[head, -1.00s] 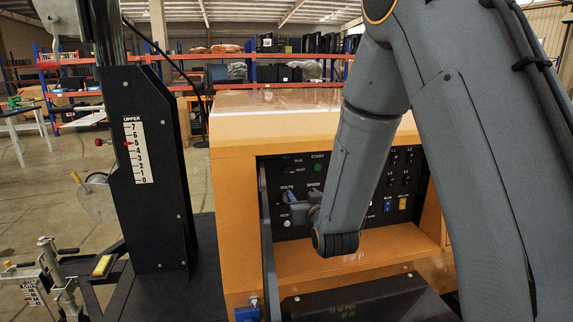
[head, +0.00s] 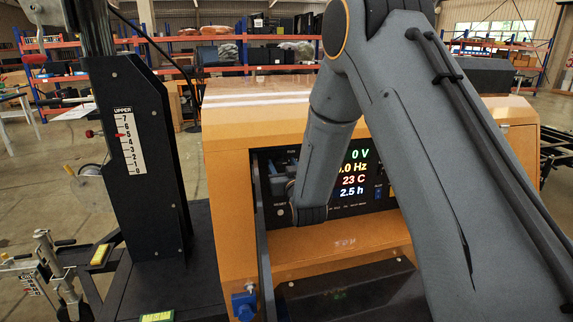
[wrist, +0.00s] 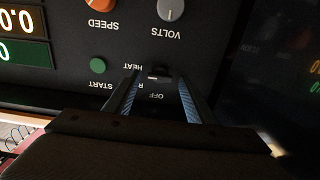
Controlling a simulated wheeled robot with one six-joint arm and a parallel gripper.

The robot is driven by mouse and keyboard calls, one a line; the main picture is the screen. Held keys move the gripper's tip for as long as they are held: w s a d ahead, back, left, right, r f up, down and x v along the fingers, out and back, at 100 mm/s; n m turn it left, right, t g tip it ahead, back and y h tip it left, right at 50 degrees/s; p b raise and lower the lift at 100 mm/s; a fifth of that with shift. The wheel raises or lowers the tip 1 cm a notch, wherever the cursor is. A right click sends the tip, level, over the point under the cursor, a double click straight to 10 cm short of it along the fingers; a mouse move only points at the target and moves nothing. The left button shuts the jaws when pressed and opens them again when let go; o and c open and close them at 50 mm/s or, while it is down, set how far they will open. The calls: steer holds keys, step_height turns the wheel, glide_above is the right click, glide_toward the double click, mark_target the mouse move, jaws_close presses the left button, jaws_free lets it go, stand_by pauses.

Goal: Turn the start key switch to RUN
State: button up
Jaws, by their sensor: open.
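The start key switch (wrist: 157,73) is on the black control panel (wrist: 225,40). In the wrist view, which shows the panel upside down, its small light key piece lies between my fingertips. HEAT, OFF and a partly covered R label are around it. My gripper (wrist: 158,78) is open, one blue-lined finger on each side of the key; I cannot tell whether either touches it. In the head view my gripper (head: 278,182) is at the panel's left side, and the switch is hidden behind my arm and gripper.
A green START button (wrist: 98,65), an orange SPEED knob (wrist: 100,10) and a grey VOLTS knob (wrist: 170,10) are near the switch. A lit display (head: 352,174) reads 0 V, 23 C and 2.5 h. The orange housing (head: 228,190) frames the recessed panel. A black mast (head: 140,160) stands left.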

steer(key=c, duration=1)
steer(key=shift+d, duration=0.25)
steer(key=shift+c, duration=0.2)
steer(key=shift+b, duration=0.3)
steer(key=n+b, duration=0.3)
steer(key=n, duration=0.1)
steer(key=shift+a+f+n, duration=0.1)
steer(key=shift+a+n, duration=0.05)
steer(key=shift+n, duration=0.15)
steer(key=shift+n+b, duration=1.25)
steer(key=shift+n, duration=0.75)
steer(key=shift+a, duration=0.1)
